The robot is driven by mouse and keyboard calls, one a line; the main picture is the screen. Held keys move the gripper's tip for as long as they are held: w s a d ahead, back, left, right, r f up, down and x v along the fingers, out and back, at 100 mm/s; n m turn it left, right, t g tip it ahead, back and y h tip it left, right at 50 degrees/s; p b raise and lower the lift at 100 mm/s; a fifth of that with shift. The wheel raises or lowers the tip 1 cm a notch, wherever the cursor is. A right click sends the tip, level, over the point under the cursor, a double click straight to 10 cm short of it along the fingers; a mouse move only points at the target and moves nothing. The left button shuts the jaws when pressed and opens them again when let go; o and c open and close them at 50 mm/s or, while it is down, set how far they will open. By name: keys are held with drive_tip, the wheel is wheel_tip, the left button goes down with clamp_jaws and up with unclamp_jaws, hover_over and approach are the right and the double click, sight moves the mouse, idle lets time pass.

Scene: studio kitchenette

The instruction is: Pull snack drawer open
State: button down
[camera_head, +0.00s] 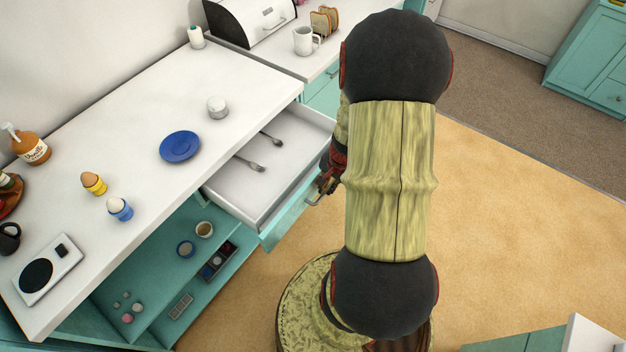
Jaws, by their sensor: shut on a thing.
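A teal-fronted drawer (284,221) under the white counter stands pulled well out. Its white inside shows two pieces of cutlery, an upper one (271,139) and a lower one (249,164). I see no snacks in it, and no label shows whether it is the snack drawer. My gripper (321,189) is at the drawer's front, shut on the drawer handle (312,199). My arm hides part of the gripper and the right end of the drawer front.
The counter (130,200) holds a blue plate (180,146), a white round pot (217,107), egg cups and a scale (48,270). Open shelves (160,290) with small items lie below left. Another teal drawer (324,98) sits behind. Floor (500,220) on the right is clear.

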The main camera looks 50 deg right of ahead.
drive_tip(key=shift+s+d+b, duration=0.1)
drive_tip(key=shift+s+b, duration=0.2)
drive_tip(key=shift+s, duration=1.95)
drive_tip(key=c, duration=2.2)
unclamp_jaws()
wheel_tip(320, 180, up, 12)
drive_tip(key=s, duration=0.2)
drive_tip(key=shift+s+f, duration=0.1)
drive_tip(key=shift+f, duration=0.05)
drive_tip(key=w+a+r+n+t, duration=0.1)
drive_tip(key=w+a+r+n, duration=0.2)
drive_tip(key=a+r+n, duration=0.5)
drive_tip(key=w+a+r+n+t, duration=0.2)
drive_tip(key=a+r+n, duration=0.7)
drive_tip(key=a, duration=1)
wheel_tip(320, 180, up, 4)
drive_tip(key=shift+w+a+r, duration=0.1)
drive_tip(key=shift+w+a, duration=0.2)
drive_tip(key=shift+w, duration=0.5)
